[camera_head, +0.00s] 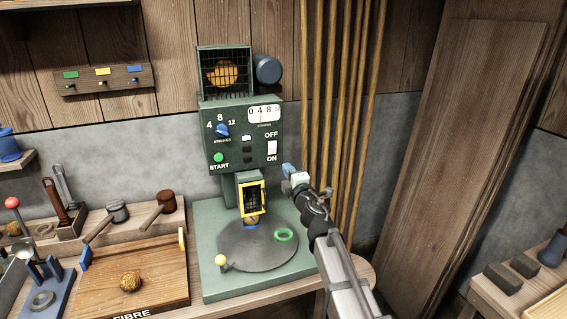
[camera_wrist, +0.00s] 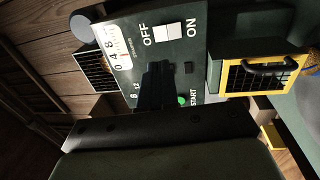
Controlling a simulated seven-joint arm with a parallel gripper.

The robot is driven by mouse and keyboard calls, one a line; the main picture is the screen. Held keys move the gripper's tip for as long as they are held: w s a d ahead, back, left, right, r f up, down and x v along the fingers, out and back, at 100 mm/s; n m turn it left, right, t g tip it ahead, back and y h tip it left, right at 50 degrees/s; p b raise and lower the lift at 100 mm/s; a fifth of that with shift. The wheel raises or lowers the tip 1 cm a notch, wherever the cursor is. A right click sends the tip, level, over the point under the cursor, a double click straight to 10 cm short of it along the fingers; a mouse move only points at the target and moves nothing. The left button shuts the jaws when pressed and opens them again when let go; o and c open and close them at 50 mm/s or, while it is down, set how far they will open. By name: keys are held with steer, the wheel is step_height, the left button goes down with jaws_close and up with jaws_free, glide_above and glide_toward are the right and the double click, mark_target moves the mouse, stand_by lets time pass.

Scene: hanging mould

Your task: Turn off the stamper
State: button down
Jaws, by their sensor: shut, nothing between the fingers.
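The stamper (camera_head: 213,150) is a dark green machine on a green base. Its white switch (camera_head: 272,147) sits at the panel's right side, with OFF above it and ON below. I cannot tell which way the rocker is tipped. The switch also shows in the wrist view (camera_wrist: 168,33), where the panel appears turned sideways. My gripper (camera_head: 290,170) is shut and empty, just below and right of the switch, in front of the panel. It looks apart from the switch. In the wrist view its dark fingers (camera_wrist: 157,72) point at the panel and cover part of it.
The panel also has a blue knob (camera_head: 222,131) and a green START button (camera_head: 219,157). A yellow-framed guard (camera_head: 252,197) hangs above a round plate (camera_head: 245,252). Wooden poles (camera_head: 343,90) stand to the right. A wooden board (camera_head: 160,283) lies left.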

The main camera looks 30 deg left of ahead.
mark_target(273, 144)
steer(key=x, duration=1.3)
steer(key=shift+w+a, duration=0.2)
steer(key=shift+w+a+r, duration=0.1)
steer(key=shift+w+a, duration=0.05)
steer(key=s+d+r, duration=0.1)
steer(key=s+d, duration=0.9)
steer(key=shift+r, duration=0.35)
stand_by(0.3)
